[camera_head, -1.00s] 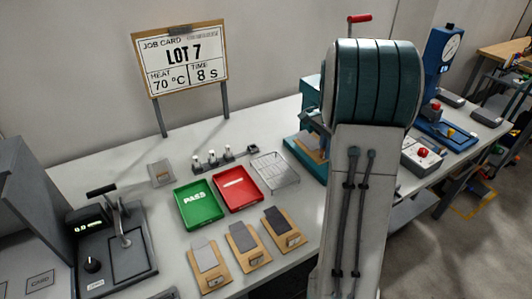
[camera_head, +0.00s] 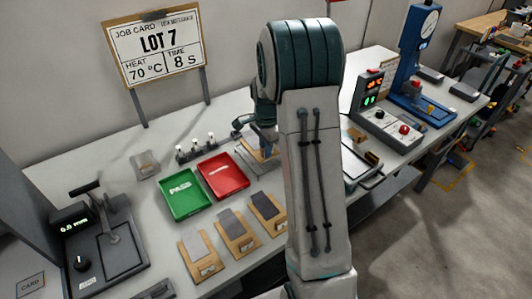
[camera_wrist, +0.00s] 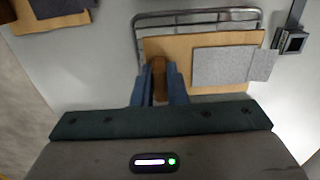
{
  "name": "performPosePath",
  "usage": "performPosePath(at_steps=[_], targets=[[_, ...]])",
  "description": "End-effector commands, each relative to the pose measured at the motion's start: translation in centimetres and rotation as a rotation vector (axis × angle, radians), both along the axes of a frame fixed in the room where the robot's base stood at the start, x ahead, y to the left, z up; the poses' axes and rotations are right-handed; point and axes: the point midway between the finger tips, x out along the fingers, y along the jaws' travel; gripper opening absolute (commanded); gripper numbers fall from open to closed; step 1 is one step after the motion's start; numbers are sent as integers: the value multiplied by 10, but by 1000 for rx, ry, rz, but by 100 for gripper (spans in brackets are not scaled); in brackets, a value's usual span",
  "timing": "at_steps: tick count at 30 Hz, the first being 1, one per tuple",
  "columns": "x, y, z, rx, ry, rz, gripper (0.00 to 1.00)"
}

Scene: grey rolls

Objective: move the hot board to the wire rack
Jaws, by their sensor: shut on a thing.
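My gripper (camera_head: 262,142) is shut on the brown handle of the tan board (camera_wrist: 210,44). In the wrist view the gripper (camera_wrist: 159,90) has its blue jaws on both sides of that handle. The board bears a light grey pad and a smaller grey piece at its right edge. The wire rack (camera_wrist: 190,15) shows beyond and beside the board, which covers most of it. In the head view the board is over the wire rack (camera_head: 252,168), right of the red tray. I cannot tell whether the board touches the rack.
The green PASS tray (camera_head: 181,197) and red tray (camera_head: 224,174) stand left of the rack. Several padded boards, one of them here (camera_head: 235,230), lie in front. A small dark block (camera_wrist: 292,42) stands right of the rack. A control box (camera_head: 386,124) stands farther right.

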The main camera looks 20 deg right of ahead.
Motion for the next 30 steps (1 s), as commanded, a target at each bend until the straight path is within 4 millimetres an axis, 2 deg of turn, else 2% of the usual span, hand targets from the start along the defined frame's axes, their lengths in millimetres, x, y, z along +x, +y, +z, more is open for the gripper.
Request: performPosePath(at_steps=[3,6,17,18,20,30], targets=[[-1,-1,-18,0,3,-1,0],[0,0,-26,1,1,-1,0],[0,-1,-31,0,0,0,0],[0,-1,-30,0,0,0,18],[0,-1,-29,0,0,0,34],[0,-1,-26,0,-1,0,34]])
